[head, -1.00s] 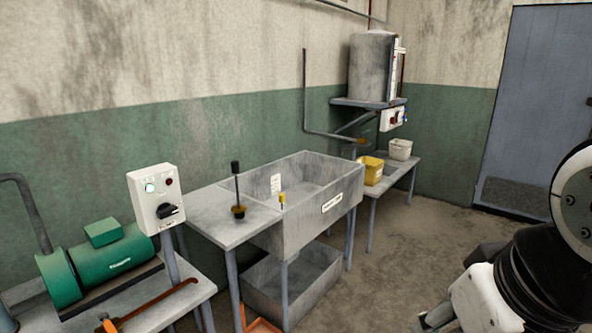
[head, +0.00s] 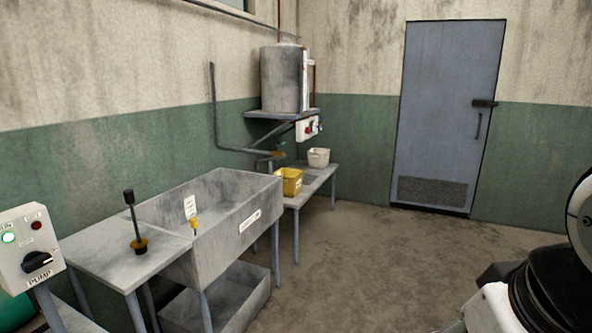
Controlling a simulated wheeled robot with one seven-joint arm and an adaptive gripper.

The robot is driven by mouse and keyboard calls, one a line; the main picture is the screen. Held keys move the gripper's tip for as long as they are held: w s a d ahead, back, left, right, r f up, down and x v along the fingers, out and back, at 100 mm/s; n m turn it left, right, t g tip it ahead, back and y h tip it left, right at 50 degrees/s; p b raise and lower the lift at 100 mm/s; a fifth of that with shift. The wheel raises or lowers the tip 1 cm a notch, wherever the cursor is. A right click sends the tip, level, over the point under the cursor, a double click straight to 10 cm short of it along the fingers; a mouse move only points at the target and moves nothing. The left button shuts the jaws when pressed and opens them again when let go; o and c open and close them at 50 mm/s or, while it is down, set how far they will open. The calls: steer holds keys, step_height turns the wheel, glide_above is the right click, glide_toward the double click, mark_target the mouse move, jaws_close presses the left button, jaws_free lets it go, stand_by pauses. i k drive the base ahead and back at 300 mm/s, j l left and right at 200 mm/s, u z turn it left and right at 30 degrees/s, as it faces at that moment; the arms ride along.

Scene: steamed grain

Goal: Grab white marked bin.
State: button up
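A small whitish bin (head: 318,158) stands upright at the far end of a low grey table, against the green wall in the head view. It is small in the picture, and I cannot make out a mark on it. A yellow bin (head: 290,183) stands nearer on the same table, to its left. Part of my arm shows at the right edge, well apart from the bins. My gripper is not in view.
A grey metal sink (head: 228,212) stands before the bin table (head: 311,186). A tank (head: 285,80) sits on a wall shelf above. A control box (head: 30,248) is at the left. The floor (head: 372,250) is open towards the grey door (head: 445,120).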

mark_target(319, 159)
steer(key=i+z, duration=0.1)
steer(key=z, duration=0.2)
steer(key=i, duration=4.3)
steer(key=i+u, duration=0.1)
steer(key=i, duration=1.35)
steer(key=i+l, duration=0.15)
steer(key=i, duration=1.3)
